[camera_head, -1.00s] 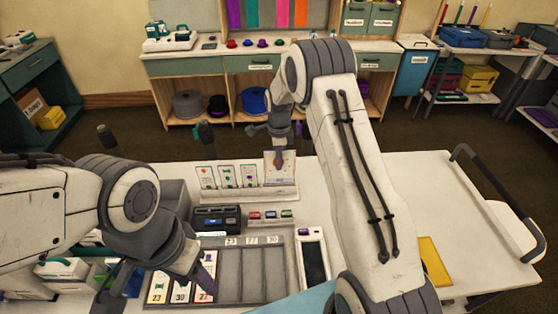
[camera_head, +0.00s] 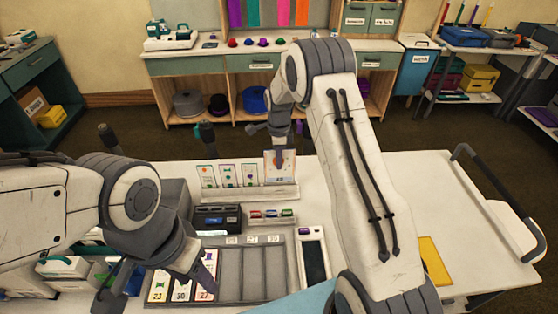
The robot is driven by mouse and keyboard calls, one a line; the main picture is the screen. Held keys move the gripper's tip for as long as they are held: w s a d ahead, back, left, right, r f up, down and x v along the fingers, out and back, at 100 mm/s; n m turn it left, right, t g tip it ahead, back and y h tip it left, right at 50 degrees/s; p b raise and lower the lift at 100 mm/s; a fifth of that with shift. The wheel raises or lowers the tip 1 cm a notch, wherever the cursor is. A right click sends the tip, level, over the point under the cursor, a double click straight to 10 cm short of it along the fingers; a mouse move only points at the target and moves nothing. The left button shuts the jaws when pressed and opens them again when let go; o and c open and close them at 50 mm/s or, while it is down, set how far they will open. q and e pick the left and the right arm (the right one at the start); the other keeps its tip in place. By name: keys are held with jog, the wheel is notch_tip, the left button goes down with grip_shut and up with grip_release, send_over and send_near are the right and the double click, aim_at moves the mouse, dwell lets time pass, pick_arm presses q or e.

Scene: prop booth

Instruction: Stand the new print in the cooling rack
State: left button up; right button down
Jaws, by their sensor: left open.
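The new print (camera_head: 271,171), a pale card with an orange mark, is upright at the right end of the white cooling rack (camera_head: 268,194). Its top stands higher than the neighbouring cards. My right gripper (camera_head: 280,155) points down onto its top edge and appears shut on it; the fingertips are small and partly hidden. Whether the print's lower edge is seated in a slot cannot be told. My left gripper (camera_head: 207,283) is open, low over the grey slotted tray (camera_head: 254,274), by the card numbered 27 (camera_head: 203,287).
Several cards (camera_head: 228,175) stand in the rack left of the print. A black box (camera_head: 217,217) and small coloured items (camera_head: 271,215) sit before it. A white-framed dark device (camera_head: 313,258) lies right of the tray. The worktop's right side (camera_head: 430,190) is mostly clear, with a yellow sheet (camera_head: 435,262).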

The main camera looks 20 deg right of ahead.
jog(key=shift+f, duration=0.3)
jog(key=shift+f+b, duration=1.65)
jog(key=shift+f, duration=0.7)
jog(key=c, duration=1)
grip_release()
jog(key=shift+o, duration=0.2)
